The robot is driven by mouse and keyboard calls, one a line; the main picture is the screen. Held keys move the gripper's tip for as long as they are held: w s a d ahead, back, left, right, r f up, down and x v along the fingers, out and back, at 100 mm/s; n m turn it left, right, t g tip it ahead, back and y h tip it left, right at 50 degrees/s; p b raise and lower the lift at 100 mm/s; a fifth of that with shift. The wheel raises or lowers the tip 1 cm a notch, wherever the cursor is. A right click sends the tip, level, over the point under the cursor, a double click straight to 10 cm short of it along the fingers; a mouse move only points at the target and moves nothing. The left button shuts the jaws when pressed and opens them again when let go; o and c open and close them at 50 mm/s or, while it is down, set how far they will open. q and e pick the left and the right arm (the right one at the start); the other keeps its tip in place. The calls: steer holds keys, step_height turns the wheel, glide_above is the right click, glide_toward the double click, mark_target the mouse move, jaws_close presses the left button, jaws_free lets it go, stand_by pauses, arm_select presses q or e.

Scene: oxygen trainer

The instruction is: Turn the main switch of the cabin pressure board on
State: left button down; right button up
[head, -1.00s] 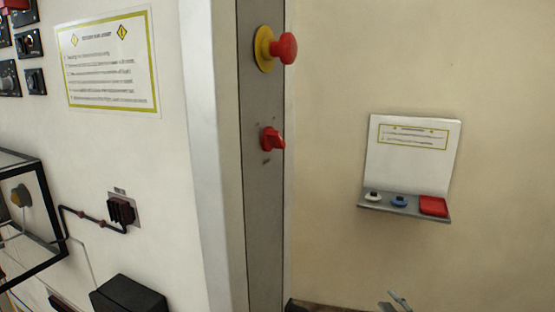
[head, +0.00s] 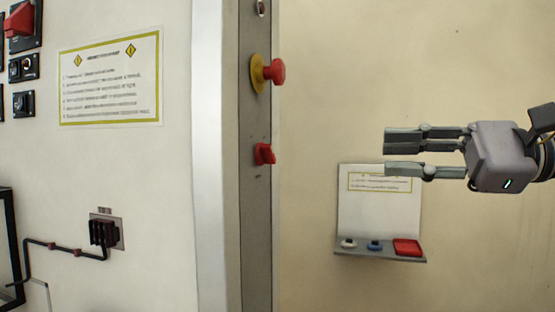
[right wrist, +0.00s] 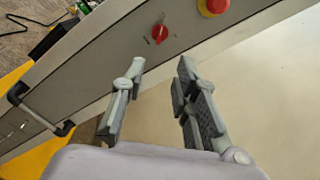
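A red rotary switch (head: 264,154) sits on the narrow grey panel (head: 257,220), below a red mushroom button on a yellow base (head: 268,72). No readable label shows which switch is the main one. My right gripper (head: 386,154) is right of the red switch at about its height in the head view, fingers pointing left, open and empty. In the right wrist view the red switch (right wrist: 159,33) lies beyond the gap between the open fingertips (right wrist: 158,72), apart from them. My left gripper is not in view.
A small shelf (head: 380,254) with white, blue and red items is on the beige wall, below my right gripper. A white board at left carries a notice (head: 110,80), a dark connector (head: 103,232) and several switches.

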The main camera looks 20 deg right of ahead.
mark_target(273, 152)
steer(key=p+x, duration=0.5)
steer(key=x, duration=1.1)
steer(key=shift+w+a, duration=0.25)
steer(key=shift+a, duration=0.05)
jaws_close()
